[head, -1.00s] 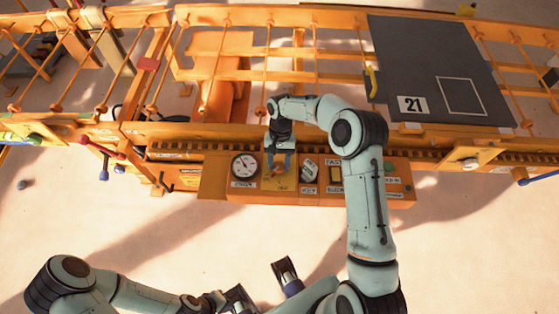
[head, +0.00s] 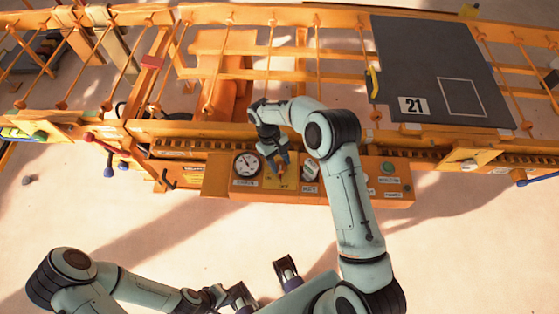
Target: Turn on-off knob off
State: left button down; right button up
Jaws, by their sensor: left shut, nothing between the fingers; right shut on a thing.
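The on-off knob (head: 281,178), small and orange-red, is on the yellow panel section just right of the round gauge. My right gripper (head: 279,170) reaches down to it from above and is shut on it, tilted in the picture. The fingers and wrist hide part of the knob, so its exact setting is hard to read. My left gripper (head: 240,295) is low in the picture near the bottom edge, shut and empty, far from the panel.
The orange control panel also carries a white round gauge (head: 246,164), a key switch (head: 310,171) and a green button (head: 388,167). Behind it run an orange rail and barred frame. A dark grey plate (head: 425,60) marked 21 is at upper right. The floor in front is open.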

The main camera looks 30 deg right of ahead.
jog(key=shift+n, duration=0.3)
dwell(0.4)
jog(key=o, duration=1)
jog(key=p+v, duration=0.1)
jog(key=v, duration=1.2)
jog(key=shift+a+r, duration=0.2)
jog(key=shift+r, duration=0.05)
jog(key=shift+s+f, duration=0.1)
jog(key=shift+s, duration=0.05)
